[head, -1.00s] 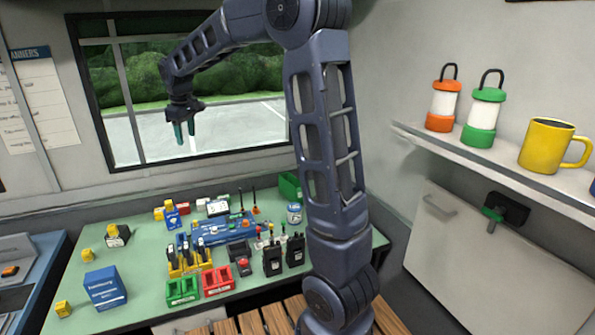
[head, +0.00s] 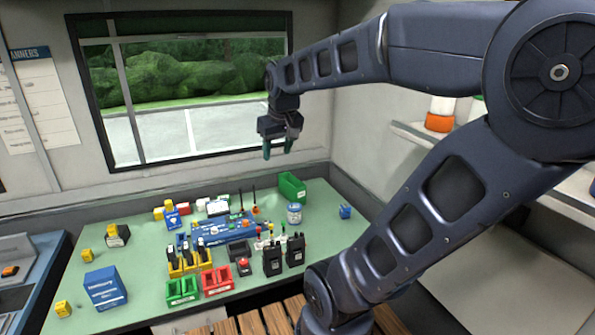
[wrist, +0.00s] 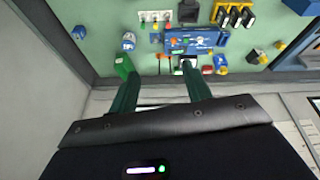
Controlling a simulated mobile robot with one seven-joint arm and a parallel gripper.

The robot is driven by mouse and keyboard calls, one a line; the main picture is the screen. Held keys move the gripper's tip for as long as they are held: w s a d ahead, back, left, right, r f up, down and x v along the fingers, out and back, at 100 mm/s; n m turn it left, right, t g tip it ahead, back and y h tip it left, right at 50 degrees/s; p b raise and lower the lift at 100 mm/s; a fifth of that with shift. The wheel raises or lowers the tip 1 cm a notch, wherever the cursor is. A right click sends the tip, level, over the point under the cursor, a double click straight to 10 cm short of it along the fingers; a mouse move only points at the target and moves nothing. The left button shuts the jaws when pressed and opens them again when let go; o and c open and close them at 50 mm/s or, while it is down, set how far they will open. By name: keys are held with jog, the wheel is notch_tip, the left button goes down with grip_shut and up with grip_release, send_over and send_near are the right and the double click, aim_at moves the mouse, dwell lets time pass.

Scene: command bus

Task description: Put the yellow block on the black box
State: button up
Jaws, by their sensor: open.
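Several small yellow blocks lie at the left of the green table: one (head: 63,308) by the front left corner, one (head: 86,256) farther back. A dark box (head: 123,234) stands next to the second, with a yellow piece (head: 112,230) at its upper left; I cannot tell whether that piece is separate. In the wrist view the dark box (wrist: 252,57) and a yellow block (wrist: 279,45) show at the right. My gripper (head: 277,151) is open and empty, high above the table's back, far to the right of these; its fingers (wrist: 160,74) are spread with nothing between them.
A blue box (head: 105,289) stands between the yellow blocks and the table's middle. Radios in a yellow charger (head: 190,262), red and green trays (head: 218,281) and a blue case (head: 222,230) crowd the middle. A green bin (head: 292,187) stands back right. The window is behind.

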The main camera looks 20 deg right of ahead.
jog(key=s+d+f+m, duration=0.2)
jog(key=s+d+f, duration=0.1)
jog(key=s, duration=0.4)
jog(key=shift+f+t, duration=0.3)
jog(key=shift+f, duration=0.15)
jog(key=shift+o, duration=0.4)
jog(key=shift+a, duration=0.1)
dwell(1.1)
